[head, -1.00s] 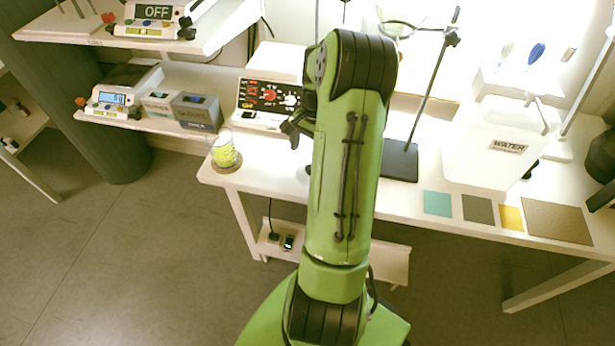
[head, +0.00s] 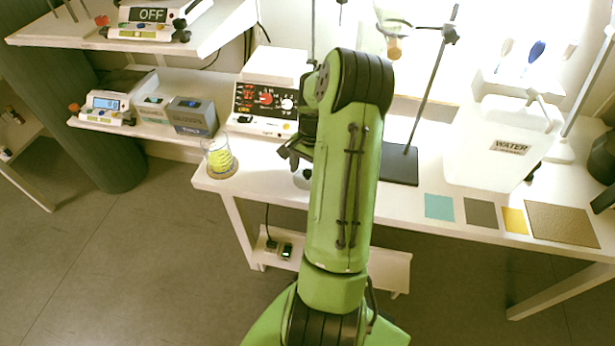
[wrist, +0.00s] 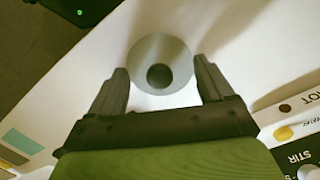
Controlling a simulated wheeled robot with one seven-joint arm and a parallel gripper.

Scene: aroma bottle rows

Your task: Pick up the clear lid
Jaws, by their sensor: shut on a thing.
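The clear lid (wrist: 160,50) shows in the wrist view as a round, greyish see-through disc with a dark round knob near its middle. My gripper (wrist: 161,68) has one finger on either side of the disc and is shut on it. Whether the lid touches the white tabletop or hangs just above it, I cannot tell. In the head view my gripper (head: 288,155) is low over the table, left of my green arm. My arm hides part of the area there.
A glass with yellow contents (head: 221,160) stands on a coaster at the table's left corner. A hotplate stirrer (head: 265,101) stands behind my gripper. A stand base (head: 399,164) and a water container (head: 497,148) are to the right. The front edge is close.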

